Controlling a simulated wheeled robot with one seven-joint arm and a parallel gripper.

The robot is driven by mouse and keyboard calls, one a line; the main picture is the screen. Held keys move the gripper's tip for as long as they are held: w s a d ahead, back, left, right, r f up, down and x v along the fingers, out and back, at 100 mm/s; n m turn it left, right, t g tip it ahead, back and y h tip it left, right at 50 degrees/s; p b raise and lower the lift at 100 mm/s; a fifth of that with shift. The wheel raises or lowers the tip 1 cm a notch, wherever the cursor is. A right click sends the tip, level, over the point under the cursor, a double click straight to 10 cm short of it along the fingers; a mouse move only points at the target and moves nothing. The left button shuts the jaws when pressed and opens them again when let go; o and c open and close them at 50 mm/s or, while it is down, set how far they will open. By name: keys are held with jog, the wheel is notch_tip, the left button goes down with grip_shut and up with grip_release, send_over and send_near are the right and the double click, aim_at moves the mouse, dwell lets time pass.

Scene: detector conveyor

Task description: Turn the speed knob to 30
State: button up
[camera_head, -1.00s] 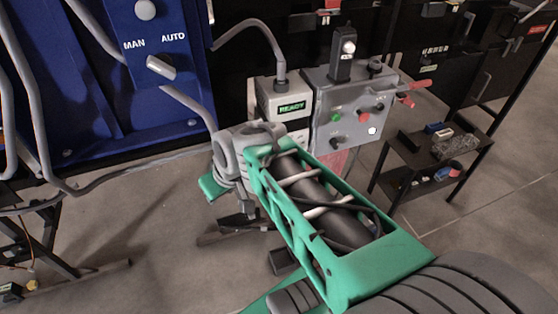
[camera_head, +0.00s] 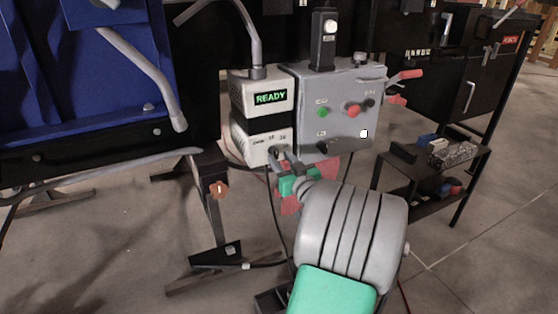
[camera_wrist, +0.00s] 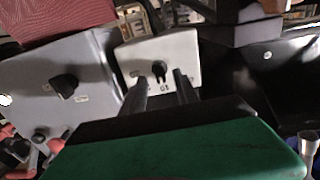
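The speed knob (camera_wrist: 159,70) is a small black knob on a white panel with printed marks; a number, seemingly upside down, shows beside it in the wrist view. In the head view this panel is the lower part of the white box (camera_head: 240,139) under the green READY display (camera_head: 270,97), and the knob is mostly hidden by my gripper (camera_head: 280,160). In the wrist view my gripper (camera_wrist: 160,90) is open, with its two dark fingers apart on either side of the knob's line. I cannot tell whether they touch it. The knob's exact setting is too small to read.
A grey control box (camera_head: 345,100) with green, red and black controls stands right beside the white box; its black knob (camera_wrist: 65,86) shows in the wrist view. A black shelf cart (camera_head: 425,180) stands to the right. A blue cabinet (camera_head: 70,80) is at left.

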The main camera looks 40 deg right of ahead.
jog(key=shift+x, duration=1.05)
grip_shut()
